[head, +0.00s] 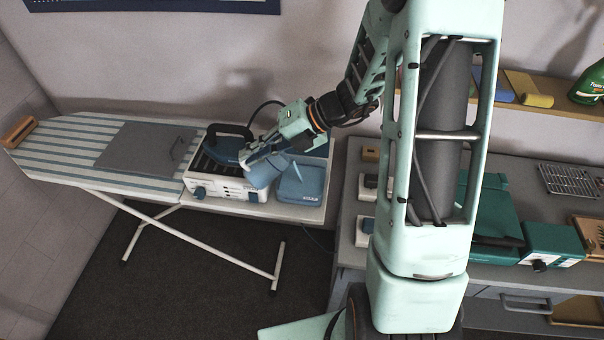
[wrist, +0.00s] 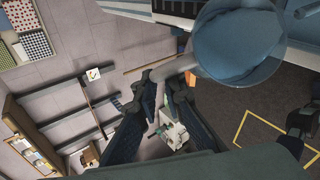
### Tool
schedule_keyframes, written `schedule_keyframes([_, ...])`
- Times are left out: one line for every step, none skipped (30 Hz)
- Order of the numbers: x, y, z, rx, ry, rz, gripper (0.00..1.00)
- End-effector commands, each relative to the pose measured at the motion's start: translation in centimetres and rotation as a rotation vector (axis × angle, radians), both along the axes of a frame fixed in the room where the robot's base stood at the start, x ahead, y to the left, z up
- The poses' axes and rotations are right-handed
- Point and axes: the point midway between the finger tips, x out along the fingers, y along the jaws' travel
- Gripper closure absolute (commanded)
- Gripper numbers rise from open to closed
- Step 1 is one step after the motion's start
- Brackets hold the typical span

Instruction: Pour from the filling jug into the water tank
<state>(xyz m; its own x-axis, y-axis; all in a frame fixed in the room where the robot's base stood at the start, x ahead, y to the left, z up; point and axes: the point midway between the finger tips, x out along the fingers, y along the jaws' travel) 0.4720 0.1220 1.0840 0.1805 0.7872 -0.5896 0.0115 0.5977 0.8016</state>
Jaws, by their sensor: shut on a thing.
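The filling jug (head: 264,169) is blue-grey and translucent. My gripper (head: 284,140) is shut on it and holds it, tilted, above the steam station's right end. In the wrist view the jug (wrist: 236,40) is at the upper right, its round mouth showing bluish contents. My gripper's dark fingers (wrist: 166,100) show there too, near the pale handle. A blue box with a label, seemingly the water tank (head: 299,184), sits right of the station, just right of and below the jug. The jug and my gripper hide part of it. I cannot see any stream.
The white steam station (head: 228,188) with a blue iron (head: 230,150) stands on the ironing board's end. A grey mat (head: 135,147) lies on the striped cover (head: 65,142). A grey counter (head: 350,240) with a green machine (head: 552,243) is at right.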

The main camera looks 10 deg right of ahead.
Motion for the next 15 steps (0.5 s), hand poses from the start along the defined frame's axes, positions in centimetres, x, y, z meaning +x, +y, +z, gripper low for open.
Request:
schedule_keyframes([0.05,-0.04,0.04,0.005,0.001,-0.001,1.00])
schedule_keyframes([0.06,-0.07,0.04,0.007,0.001,-0.001,1.00])
schedule_keyframes([0.08,-0.11,0.04,0.012,0.002,0.000,1.00])
schedule_keyframes([0.09,-0.14,0.04,0.014,0.003,-0.001,1.00])
schedule_keyframes([0.09,-0.17,0.05,0.016,0.003,-0.001,1.00])
schedule_keyframes([0.11,-0.21,0.06,0.021,0.004,-0.001,1.00])
schedule_keyframes([0.12,-0.24,0.07,0.023,0.005,-0.002,1.00])
schedule_keyframes([0.12,-0.27,0.07,0.026,0.005,-0.002,1.00])
schedule_keyframes([0.14,-0.31,0.07,0.031,0.006,-0.001,1.00])
schedule_keyframes([0.14,-0.34,0.06,0.034,0.007,-0.001,1.00])
schedule_keyframes([0.16,-0.37,0.06,0.036,0.007,-0.001,1.00])
schedule_keyframes([0.17,-0.43,0.04,0.040,0.008,-0.002,1.00])
schedule_keyframes([0.18,-0.44,0.04,0.042,0.010,-0.001,1.00])
schedule_keyframes([0.20,-0.47,0.04,0.045,0.010,-0.002,1.00])
schedule_keyframes([0.21,-0.51,0.00,0.050,0.011,-0.001,1.00])
